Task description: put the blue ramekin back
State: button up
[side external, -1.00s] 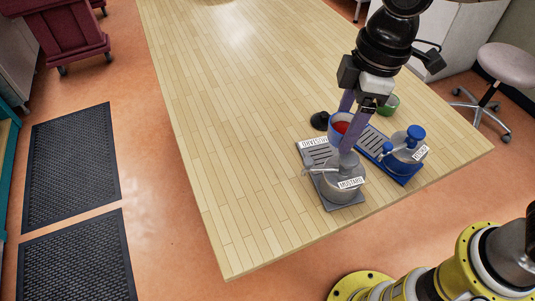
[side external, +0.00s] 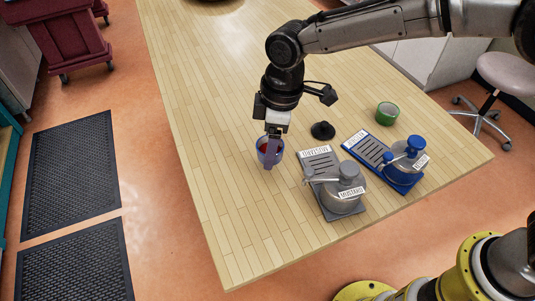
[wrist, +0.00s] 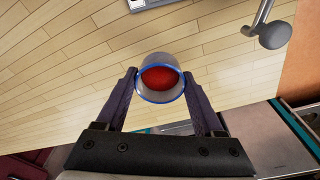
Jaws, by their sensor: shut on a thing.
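The blue ramekin (side external: 280,153) holds something red and is over the bare wood left of the grey tray (side external: 332,207). My gripper (side external: 270,158) is shut on it. In the wrist view the ramekin (wrist: 160,98) sits between the two fingertips, its blue rim and red contents facing the camera. I cannot tell whether its base touches the table.
A green ramekin (side external: 386,113) stands behind the blue tray. A small black round object (side external: 323,130) is behind the grey tray.

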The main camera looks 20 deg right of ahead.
jog(key=shift+w+a+f, duration=0.1)
jog(key=shift+w+f, duration=0.05)
jog(key=shift+f, duration=0.8)
jog(key=shift+w+a+f, duration=0.1)
jog(key=shift+f, duration=0.85)
jog(key=shift+f, duration=0.15)
jog(key=o, duration=1.5)
jog(key=shift+o, duration=0.2)
jog(key=r, duration=0.7)
jog(key=d+r, duration=0.1)
jog(key=r, duration=0.2)
jog(key=shift+s+d+r, duration=0.1)
jog(key=shift+s+r, duration=0.15)
jog(key=shift+r, duration=0.15)
jog(key=shift+s+d+r, duration=0.1)
jog(key=shift+r, duration=0.6)
